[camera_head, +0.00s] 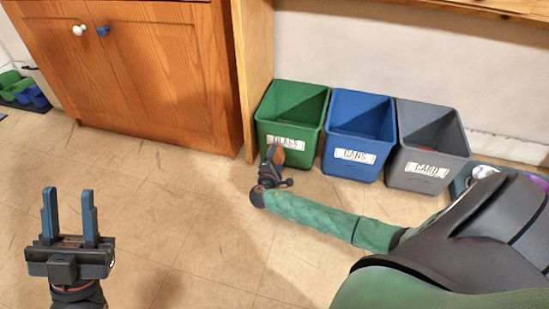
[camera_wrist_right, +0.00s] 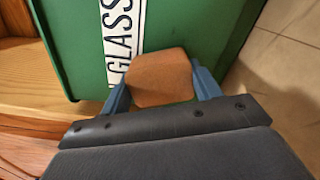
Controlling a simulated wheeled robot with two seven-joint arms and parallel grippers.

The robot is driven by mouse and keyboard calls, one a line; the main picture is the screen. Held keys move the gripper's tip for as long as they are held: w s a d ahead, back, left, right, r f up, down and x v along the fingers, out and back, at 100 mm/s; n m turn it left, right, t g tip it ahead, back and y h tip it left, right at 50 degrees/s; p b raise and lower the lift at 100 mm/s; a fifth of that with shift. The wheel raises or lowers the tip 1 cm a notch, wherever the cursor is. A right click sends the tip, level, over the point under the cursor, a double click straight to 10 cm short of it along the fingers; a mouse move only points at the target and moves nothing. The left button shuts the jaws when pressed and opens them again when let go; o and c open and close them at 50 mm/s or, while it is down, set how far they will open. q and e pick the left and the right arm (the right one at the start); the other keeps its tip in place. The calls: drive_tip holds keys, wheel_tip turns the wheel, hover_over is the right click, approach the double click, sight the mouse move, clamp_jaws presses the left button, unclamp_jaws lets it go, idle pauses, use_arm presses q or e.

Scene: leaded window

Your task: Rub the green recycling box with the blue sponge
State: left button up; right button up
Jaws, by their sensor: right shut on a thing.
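The green recycling box (camera_head: 305,160) with a "GLASS" label stands on the floor in the head view, left of a blue box. It also fills the back of the right wrist view (camera_wrist_right: 195,25). My right gripper (camera_head: 272,160) is shut on an orange-brown sponge-like block (camera_wrist_right: 160,78); no blue sponge shows. The block is at the lower front of the green box, near its label; I cannot tell whether it touches. My left gripper (camera_head: 68,195) is open and empty above the floor at the left.
A blue box (camera_head: 352,170) and a grey box (camera_head: 420,182) stand in a row right of the green one. A wooden cabinet (camera_head: 150,80) and upright panel (camera_head: 252,60) are left of it. The floor in front is clear.

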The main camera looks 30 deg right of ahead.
drive_tip(key=shift+s+d+r+p, duration=0.1)
drive_tip(key=shift+s+d+p, duration=0.65)
drive_tip(key=shift+s+d, duration=0.3)
drive_tip(key=shift+w+a+p, duration=0.3)
drive_tip(key=shift+w+a, duration=0.9)
drive_tip(key=shift+w, duration=0.15)
drive_tip(key=shift+p+v, duration=0.7)
drive_tip(key=shift+v, duration=0.8)
drive_tip(key=shift+p+v, duration=0.5)
drive_tip(key=shift+v, duration=1.1)
drive_tip(key=shift+s+a, duration=0.1)
